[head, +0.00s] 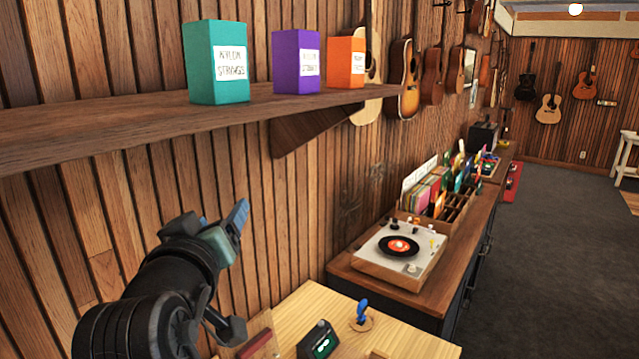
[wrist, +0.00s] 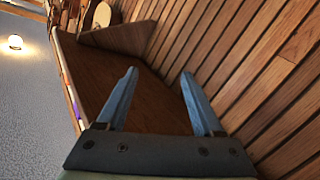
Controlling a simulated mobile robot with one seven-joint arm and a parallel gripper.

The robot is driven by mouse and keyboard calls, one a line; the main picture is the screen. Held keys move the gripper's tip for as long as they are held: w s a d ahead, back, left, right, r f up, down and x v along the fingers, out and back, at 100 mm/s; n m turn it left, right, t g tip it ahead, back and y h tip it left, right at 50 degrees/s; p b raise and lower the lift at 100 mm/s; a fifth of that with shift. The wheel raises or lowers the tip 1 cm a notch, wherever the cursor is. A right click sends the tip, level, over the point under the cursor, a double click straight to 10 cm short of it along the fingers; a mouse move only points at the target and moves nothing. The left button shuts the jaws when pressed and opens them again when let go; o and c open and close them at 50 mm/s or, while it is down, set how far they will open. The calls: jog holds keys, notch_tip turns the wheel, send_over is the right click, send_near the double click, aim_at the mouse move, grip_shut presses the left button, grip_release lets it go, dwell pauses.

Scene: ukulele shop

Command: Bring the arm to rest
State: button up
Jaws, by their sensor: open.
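My gripper (head: 238,217) is raised in front of the wood-slat wall, below the wall shelf (head: 60,135) and above the light wooden table. In the wrist view my gripper (wrist: 158,95) shows two blue fingers spread apart with nothing between them. The underside of the shelf (wrist: 150,105) shows beyond the fingers in that view. My gripper looks apart from the shelf, though the exact gap to the wall is hard to tell.
Teal (head: 217,65), purple (head: 297,62) and orange (head: 346,62) string boxes stand on the shelf. Below are a light table (head: 400,345) with small items and a cabinet with a turntable (head: 400,250) and records (head: 432,190). Guitars hang on the wall. Open floor (head: 560,240) lies right.

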jog(key=s+d+r+m+t, duration=0.2)
jog(key=s+d+r+t, duration=0.3)
jog(key=s+r, duration=0.4)
jog(key=s+d+r+m+t, duration=0.3)
jog(key=s+d+r+t, duration=0.2)
jog(key=s+d+r, duration=0.3)
notch_tip(320, 180, up, 5)
jog(key=shift+s+d+f+t+h, duration=0.1)
jog(key=shift+s+d+t+h, duration=0.25)
jog(key=shift+s, duration=0.65)
